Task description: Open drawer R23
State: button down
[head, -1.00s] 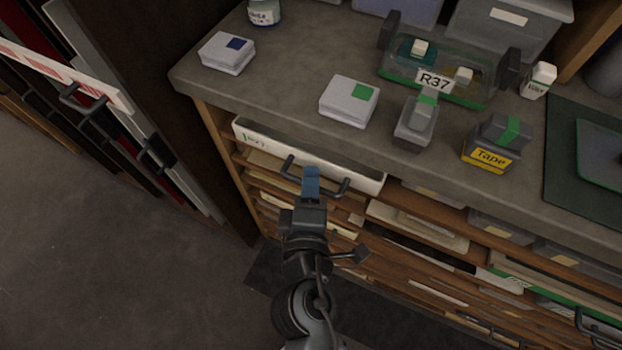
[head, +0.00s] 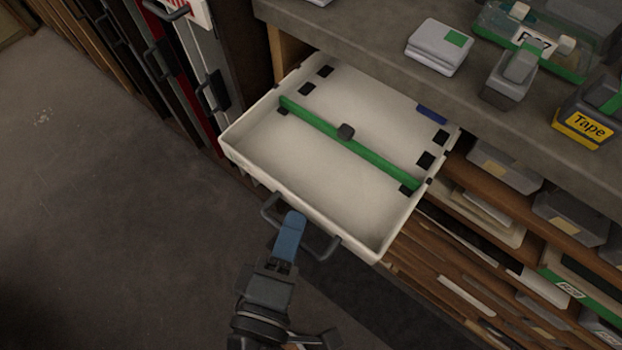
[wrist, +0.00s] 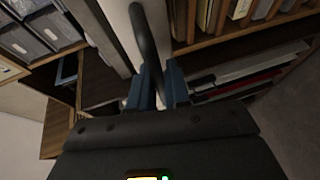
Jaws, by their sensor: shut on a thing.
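A white drawer (head: 345,200) stands pulled well out from under the grey worktop in the head view. Its label cannot be read now. A green divider bar (head: 350,145) with a dark knob crosses its inside, and small black blocks line the sides. A dark bar handle (head: 322,250) is on its front. My gripper (head: 289,235) is shut on the handle, its blue fingers covering the handle's middle. In the wrist view the dark handle (wrist: 143,40) runs between the blue fingers (wrist: 160,85).
The worktop (head: 380,50) above holds a grey box with a green square (head: 438,45), a tape dispenser (head: 585,120) and a clear R37 case (head: 540,40). Shelves with flat stock (head: 480,225) lie right of the drawer. Upright panels with handles (head: 210,90) stand left. Floor in front is clear.

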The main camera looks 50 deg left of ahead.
jog(key=shift+s+d, duration=0.25)
jog(key=shift+s, duration=0.6)
jog(key=c, duration=1.2)
grip_release()
jog(key=shift+o, duration=0.2)
jog(key=b+v, duration=0.2)
jog(key=v, duration=0.5)
jog(key=shift+s+d, duration=0.25)
